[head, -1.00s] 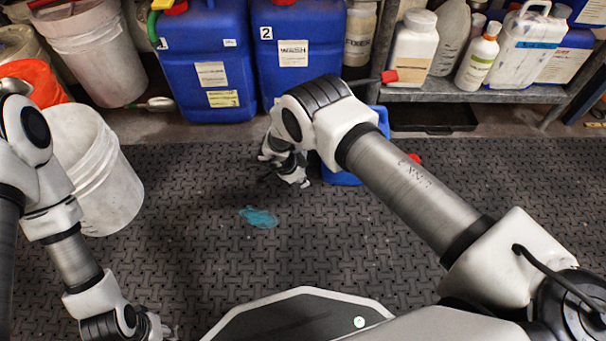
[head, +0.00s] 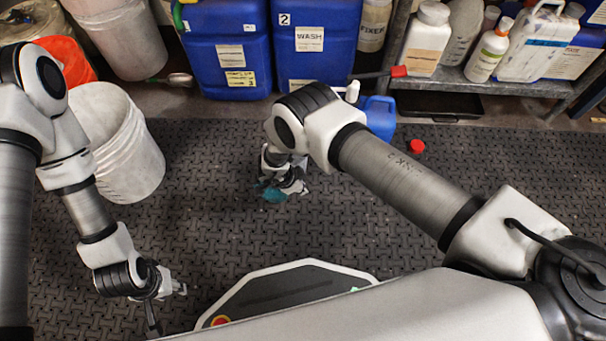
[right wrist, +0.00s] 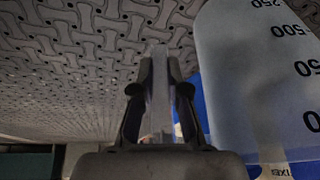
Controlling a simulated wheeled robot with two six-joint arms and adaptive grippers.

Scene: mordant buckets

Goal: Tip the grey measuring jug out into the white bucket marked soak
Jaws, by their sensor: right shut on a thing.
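The grey measuring jug (right wrist: 240,85), with black volume marks, fills the right side of the right wrist view. My right gripper (right wrist: 160,95) is shut on a pale upright strip beside the jug wall, which looks like its handle. In the head view my right gripper (head: 282,182) is low over the mat, and my arm hides most or all of the jug. A white bucket (head: 135,155) stands on the mat at the left, partly behind my left arm; no marking is readable on it. My left gripper (head: 172,288) is near the front left, its finger opening unclear.
A second white bucket (head: 125,42) stands at the back left. Blue drums (head: 228,60) and a shelf (head: 480,85) of bottles line the back. A blue container (head: 378,115) and red cap (head: 416,147) are behind my right arm.

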